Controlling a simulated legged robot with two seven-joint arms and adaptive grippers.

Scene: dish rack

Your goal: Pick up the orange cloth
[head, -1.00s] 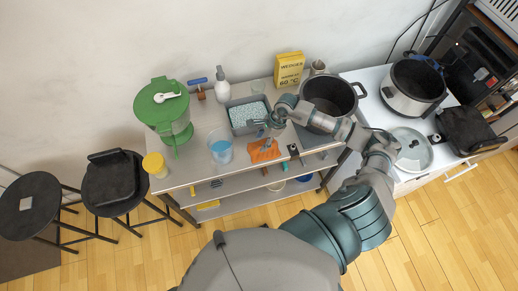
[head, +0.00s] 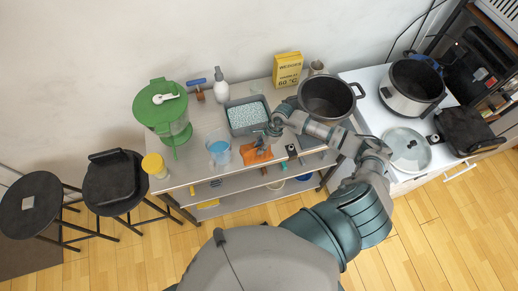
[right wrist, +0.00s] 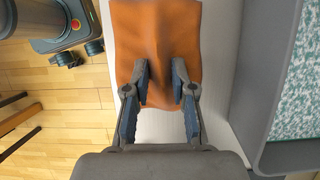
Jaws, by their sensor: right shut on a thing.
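The orange cloth (head: 256,154) lies near the front edge of the table, to the right of a clear cup of blue liquid. It also shows in the right wrist view (right wrist: 158,40), with a raised fold down its middle. My right gripper (head: 262,142) is over the cloth. Most of the cloth lies spread flat beyond the fingertips. My left gripper is not in view.
A grey tray of pale granules (head: 248,114) stands just behind the cloth. A dark pot (head: 328,97) stands to the right, behind my right arm.

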